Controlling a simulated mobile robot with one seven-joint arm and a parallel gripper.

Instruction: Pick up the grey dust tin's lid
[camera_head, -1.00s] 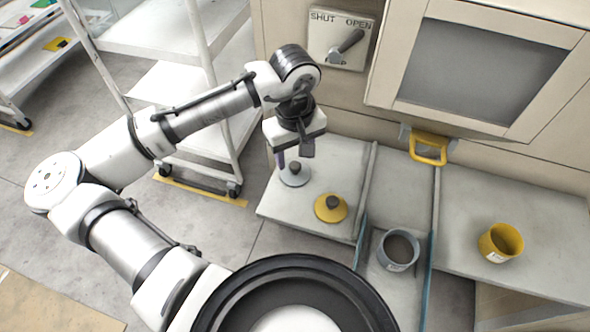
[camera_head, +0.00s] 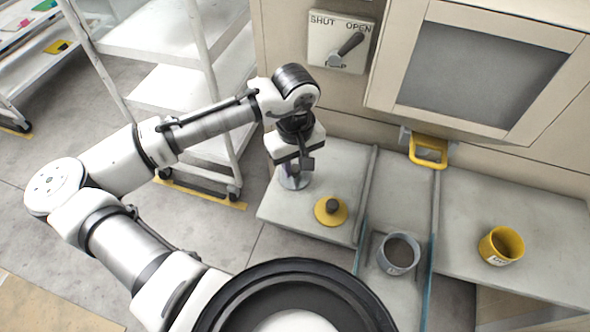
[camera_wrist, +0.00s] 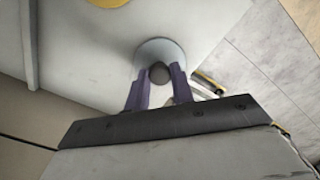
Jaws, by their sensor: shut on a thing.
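The grey dust tin's lid (camera_head: 290,183) lies on the left part of the light grey bench, mostly hidden under my gripper in the head view. In the wrist view the lid (camera_wrist: 151,47) is a pale disc with a dark round knob (camera_wrist: 159,73). My gripper (camera_wrist: 159,76) points down, with its two purple fingers on either side of the knob, shut on it. The gripper (camera_head: 293,173) is low over the bench. The lid looks to be at bench level; I cannot tell any gap. The grey tin (camera_head: 398,254) stands open in the middle channel.
A yellow lid (camera_head: 331,210) with a dark knob lies just right of my gripper. A yellow tin (camera_head: 501,245) stands on the right bench. A yellow handle (camera_head: 428,151) and a SHUT/OPEN lever (camera_head: 350,44) are on the machine behind. A white shelf cart (camera_head: 165,90) stands left.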

